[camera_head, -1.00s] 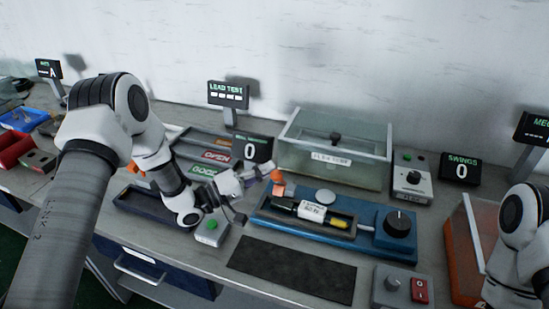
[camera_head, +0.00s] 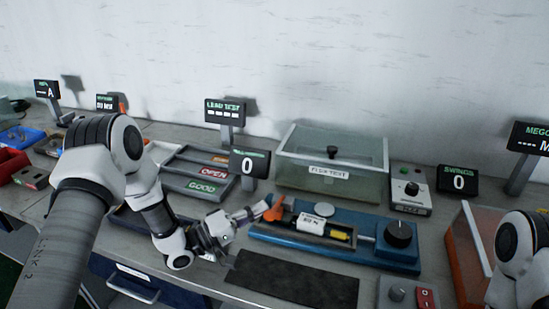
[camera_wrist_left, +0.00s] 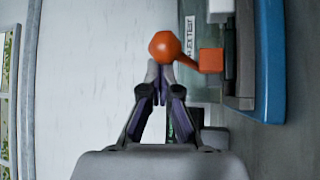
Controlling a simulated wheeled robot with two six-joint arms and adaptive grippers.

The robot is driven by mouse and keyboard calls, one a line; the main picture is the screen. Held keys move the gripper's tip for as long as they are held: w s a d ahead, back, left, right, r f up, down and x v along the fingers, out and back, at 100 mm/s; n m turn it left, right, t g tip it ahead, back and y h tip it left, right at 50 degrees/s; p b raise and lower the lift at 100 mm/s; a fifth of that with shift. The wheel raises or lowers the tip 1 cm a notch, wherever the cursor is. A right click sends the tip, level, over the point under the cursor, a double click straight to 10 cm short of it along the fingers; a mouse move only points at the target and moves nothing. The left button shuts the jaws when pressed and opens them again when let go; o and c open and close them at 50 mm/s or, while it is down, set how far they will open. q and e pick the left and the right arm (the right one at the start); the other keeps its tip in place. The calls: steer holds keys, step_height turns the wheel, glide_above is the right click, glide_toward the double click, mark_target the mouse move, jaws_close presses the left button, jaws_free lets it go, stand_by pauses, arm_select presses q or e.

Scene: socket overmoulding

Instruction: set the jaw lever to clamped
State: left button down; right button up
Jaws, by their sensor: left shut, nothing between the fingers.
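The orange jaw lever (camera_head: 273,211) is at the left end of the blue test fixture (camera_head: 375,252), with its round knob toward my left gripper. In the left wrist view, the orange knob (camera_wrist_left: 165,46) lies just beyond my fingertips, joined by a short arm to an orange block (camera_wrist_left: 211,61). My left gripper (camera_head: 262,209) is shut and empty; its tips (camera_wrist_left: 158,72) are at the knob, touching or nearly so. A plug-like part with a white label (camera_head: 312,222) and yellow end lies in the fixture. My right gripper is out of view; only my right arm shows.
A clear lidded tank (camera_head: 332,165) stands behind the fixture. A sorting tray (camera_head: 205,185) is to the left, with a counter display (camera_head: 250,164) beside it. A dark mat (camera_head: 292,283) lies in front. A switch box (camera_head: 407,296) is at the front right.

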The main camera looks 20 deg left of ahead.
arm_select(q)
steer(key=shift+s+f, duration=0.15)
steer(key=shift+f, duration=0.05)
steer(key=shift+s+a+f, duration=0.2)
steer(key=shift+s+a, duration=0.05)
steer(key=shift+a, duration=0.05)
steer(key=v, duration=1.1)
steer(key=shift+a+r, duration=0.1)
steer(key=shift+r, duration=0.1)
steer(key=shift+w, duration=0.1)
